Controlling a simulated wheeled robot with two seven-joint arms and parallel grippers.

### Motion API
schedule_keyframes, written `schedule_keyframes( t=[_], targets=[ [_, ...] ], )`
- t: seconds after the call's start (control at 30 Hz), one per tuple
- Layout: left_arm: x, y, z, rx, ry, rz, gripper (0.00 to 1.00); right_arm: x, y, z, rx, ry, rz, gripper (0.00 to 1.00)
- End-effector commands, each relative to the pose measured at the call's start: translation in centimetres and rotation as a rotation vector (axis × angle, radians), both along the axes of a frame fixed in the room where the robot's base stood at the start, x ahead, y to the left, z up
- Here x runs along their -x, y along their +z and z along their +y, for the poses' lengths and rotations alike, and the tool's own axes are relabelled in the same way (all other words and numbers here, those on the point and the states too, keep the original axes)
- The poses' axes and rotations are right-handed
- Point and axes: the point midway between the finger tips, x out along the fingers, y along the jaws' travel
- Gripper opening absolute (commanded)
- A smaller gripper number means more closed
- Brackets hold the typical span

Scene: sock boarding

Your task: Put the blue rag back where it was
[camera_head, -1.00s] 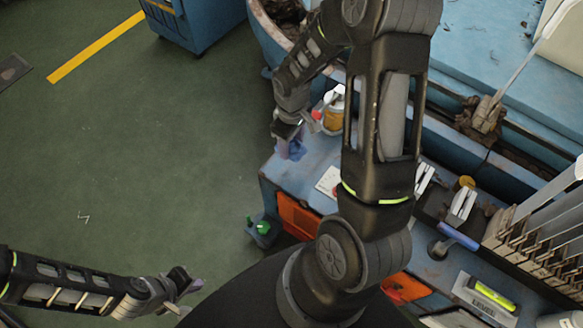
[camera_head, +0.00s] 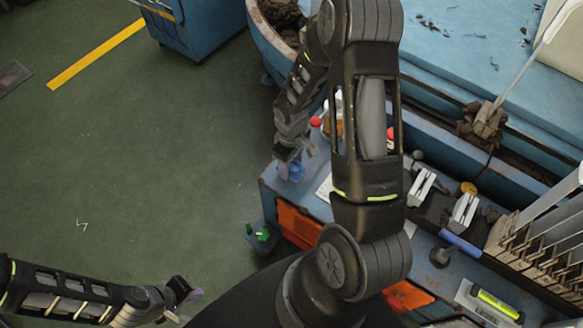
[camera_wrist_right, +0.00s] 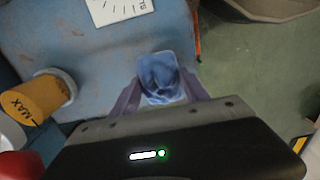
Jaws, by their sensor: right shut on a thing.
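The blue rag (camera_wrist_right: 158,76) is a small crumpled blue cloth between the purple fingers of my right gripper (camera_wrist_right: 161,90), which is shut on it. In the head view the rag (camera_head: 296,172) is partly hidden below my right gripper (camera_head: 290,164), near the left end of the blue bench top (camera_head: 318,180). I cannot tell whether the rag touches the bench. My left gripper (camera_head: 184,305) is low at the left, over the floor, far from the rag. Its fingers look apart and empty.
A yellow jar marked MAX (camera_wrist_right: 40,100) and a white dial card (camera_wrist_right: 118,8) are on the bench near my right gripper. Orange drawers (camera_head: 298,221) face the front. Clamps (camera_head: 463,212) and a level (camera_head: 490,303) lie farther right. Green floor is open at left.

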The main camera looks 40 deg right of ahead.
Motion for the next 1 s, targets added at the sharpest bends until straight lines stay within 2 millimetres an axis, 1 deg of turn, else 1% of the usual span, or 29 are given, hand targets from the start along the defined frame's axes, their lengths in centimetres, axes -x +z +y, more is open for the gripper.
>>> schedule_keyframes(
  t=[0.03,0.1,0.17,0.43,0.57,0.6,0.83,1.0],
  targets=[
    [0.0,-0.3,0.0,0.000,0.000,0.000,0.00,0.1,-1.0,0.0,0.000,0.001,0.004,0.16],
    [0.0,-0.4,0.0,0.000,0.000,0.000,0.00,0.1,-2.0,0.0,0.000,0.001,0.003,0.16],
    [0.0,-0.4,0.0,0.000,0.000,0.000,0.00,0.1,-2.5,0.0,0.000,0.000,0.003,0.16],
    [0.0,-0.4,0.0,0.000,0.000,0.000,0.00,0.0,-2.6,0.0,0.000,-0.001,0.001,0.16],
    [0.0,-0.8,0.0,0.000,0.000,0.000,0.00,0.0,-3.0,0.0,0.000,0.000,0.001,0.16],
    [0.0,-0.7,0.0,0.000,0.000,0.000,0.00,0.0,-2.9,0.0,0.000,0.000,0.001,0.56],
    [0.0,-0.7,0.0,0.000,0.000,0.000,0.00,0.0,-2.8,0.0,0.000,0.000,0.001,0.75],
    [0.0,-0.7,0.0,0.000,0.000,0.000,0.00,0.0,-2.8,0.0,0.000,0.000,0.001,0.75]
  ],
)
